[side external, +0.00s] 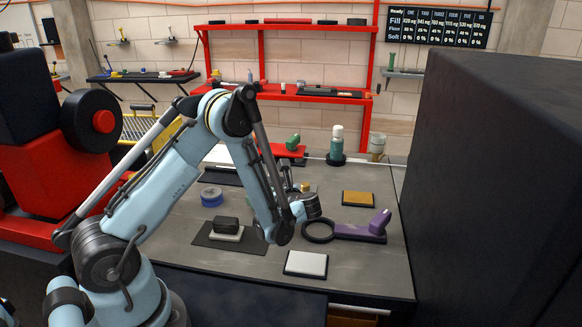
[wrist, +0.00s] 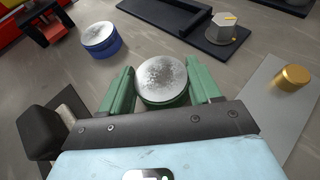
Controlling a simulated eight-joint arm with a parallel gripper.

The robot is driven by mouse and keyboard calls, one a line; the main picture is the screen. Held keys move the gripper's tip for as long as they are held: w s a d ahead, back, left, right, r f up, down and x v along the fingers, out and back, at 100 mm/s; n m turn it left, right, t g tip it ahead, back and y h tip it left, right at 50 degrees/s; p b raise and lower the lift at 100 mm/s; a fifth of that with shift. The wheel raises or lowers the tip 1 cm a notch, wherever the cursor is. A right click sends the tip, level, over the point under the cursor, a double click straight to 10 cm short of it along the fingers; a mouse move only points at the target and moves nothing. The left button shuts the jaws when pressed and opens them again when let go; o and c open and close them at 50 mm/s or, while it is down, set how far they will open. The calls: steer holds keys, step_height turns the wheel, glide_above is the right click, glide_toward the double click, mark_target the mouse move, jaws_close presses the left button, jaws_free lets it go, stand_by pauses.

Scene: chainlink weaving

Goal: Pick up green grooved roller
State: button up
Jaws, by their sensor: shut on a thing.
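The green grooved roller (wrist: 162,82) shows in the wrist view as a short green cylinder with a scuffed silver top face. It stands between the two green fingers of my gripper (wrist: 161,88), which are shut on its sides. Its lower part is hidden by the gripper body, so I cannot tell whether it touches the table. In the side view, my wrist is low over the middle of the bench, and the fingers and roller are hidden behind the arm.
A blue roller (wrist: 102,40) with a silver top stands to the left. A silver hexagonal piece (wrist: 222,28) sits on a dark tray beyond. A gold cylinder (wrist: 292,77) stands to the right. A black block (side external: 227,224) and purple-handled ring tool (side external: 345,231) lie near my arm.

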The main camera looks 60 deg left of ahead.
steer(key=shift+r, duration=0.7)
step_height(320, 180, up, 2)
steer(key=shift+r, duration=0.15)
steer(key=d+r+m+t+h, duration=0.3)
steer(key=d+r+m+t, duration=0.4)
steer(key=d, duration=0.4)
steer(key=d+r+m+t+h, duration=0.4)
steer(key=d+r+m+t, duration=0.2)
steer(key=d+r, duration=0.4)
steer(key=w+a+f+n+g+y, duration=0.1)
steer(key=a+f+n+g+y, duration=0.1)
steer(key=a+f+n+g, duration=0.2)
steer(key=w+a+f+n+g+y, duration=0.1)
steer(key=a+f+n+g, duration=0.4)
steer(key=a, duration=0.5)
steer(key=w+a+f+n+g+y, duration=0.2)
steer(key=a+f+n+g+y, duration=0.2)
steer(key=a+f, duration=0.3)
steer(key=shift+a+f+n+g, duration=0.35)
steer(key=shift+a+n+g, duration=0.15)
steer(key=shift+a+g, duration=0.1)
steer(key=shift+f, duration=2)
